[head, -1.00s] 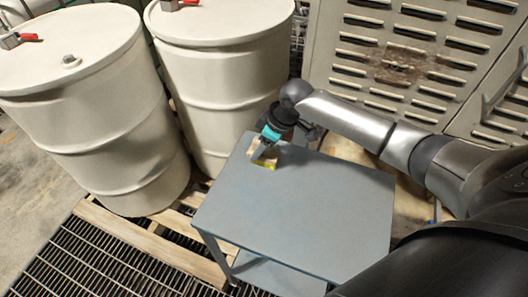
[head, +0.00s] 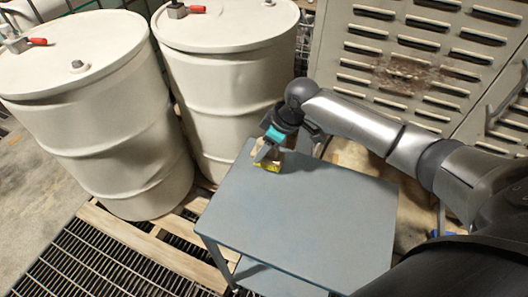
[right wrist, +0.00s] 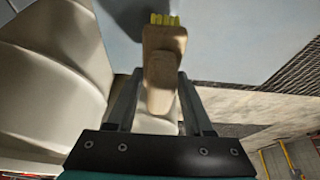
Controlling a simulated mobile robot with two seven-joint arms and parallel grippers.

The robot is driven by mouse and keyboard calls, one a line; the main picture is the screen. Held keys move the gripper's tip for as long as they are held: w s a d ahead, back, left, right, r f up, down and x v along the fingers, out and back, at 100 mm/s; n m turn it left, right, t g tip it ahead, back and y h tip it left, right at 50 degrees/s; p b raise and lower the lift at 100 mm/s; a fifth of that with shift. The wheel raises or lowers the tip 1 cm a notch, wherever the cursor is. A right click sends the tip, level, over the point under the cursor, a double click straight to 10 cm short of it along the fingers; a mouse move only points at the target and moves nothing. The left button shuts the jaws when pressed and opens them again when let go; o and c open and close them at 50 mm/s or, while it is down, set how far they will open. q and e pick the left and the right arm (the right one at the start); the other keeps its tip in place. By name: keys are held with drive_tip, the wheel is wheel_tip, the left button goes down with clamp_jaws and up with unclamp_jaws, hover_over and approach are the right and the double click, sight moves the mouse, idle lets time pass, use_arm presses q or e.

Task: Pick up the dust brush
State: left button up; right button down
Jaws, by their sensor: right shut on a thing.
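The dust brush (head: 270,166) has a pale wooden handle and yellow bristles. It is at the far left corner of the grey-blue table (head: 300,215) in the head view. My right gripper (head: 264,153) is shut on its handle from above. In the right wrist view the brush (right wrist: 164,45) stands between the two fingers, its yellow bristles pointing away from the gripper towards the table. Part of the handle is hidden by the gripper in the head view. A small gap between bristles and tabletop is hard to judge. My left gripper is not in view.
Two cream drums (head: 105,110) and (head: 228,85) stand behind and left of the table, by a wooden pallet (head: 150,245) on floor grating. A louvred metal cabinet (head: 420,70) stands behind my right arm. The rest of the tabletop is clear.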

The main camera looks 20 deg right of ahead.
wheel_tip(320, 180, up, 18)
drive_tip(key=p, duration=0.2)
drive_tip(key=shift+f, duration=0.2)
drive_tip(key=c, duration=0.8)
unclamp_jaws()
drive_tip(key=c, duration=0.7)
drive_tip(key=shift+f, duration=0.15)
